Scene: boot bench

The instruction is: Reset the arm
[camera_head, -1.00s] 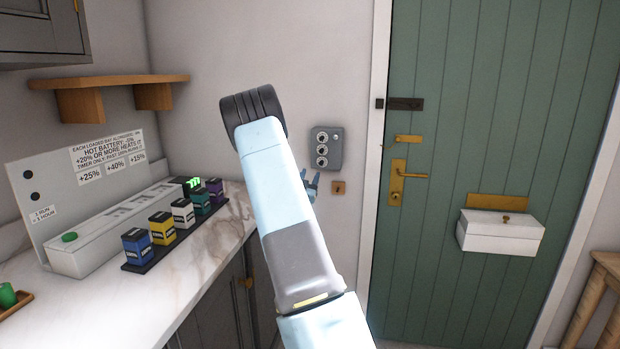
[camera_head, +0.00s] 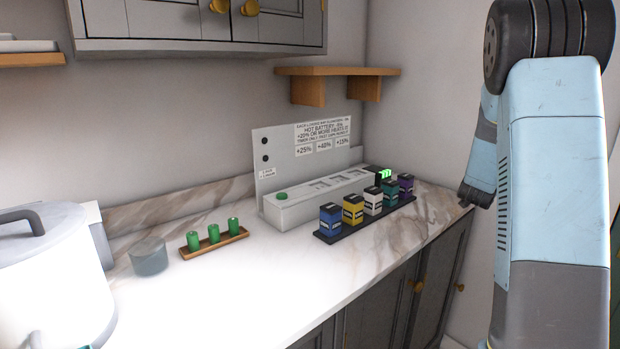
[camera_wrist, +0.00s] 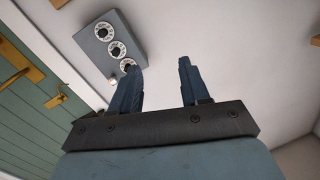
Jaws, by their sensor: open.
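My arm (camera_head: 553,165) stands raised at the right of the head view. Its end is mostly hidden there behind the near link. In the wrist view, my gripper (camera_wrist: 158,82) shows two dark blue fingers set well apart. It is open, with nothing between the fingers. Behind it are a pale wall and a grey box with several dials (camera_wrist: 110,45), which lies close to the left finger in the picture. I cannot tell the distance between them.
A marble counter (camera_head: 290,275) holds a white bay unit (camera_head: 300,205), a dark rack (camera_head: 365,228) of coloured blocks, a wooden tray with green cylinders (camera_head: 214,236), a grey round container (camera_head: 149,257) and a white pot (camera_head: 45,280). A green door (camera_wrist: 40,125) shows in the wrist view.

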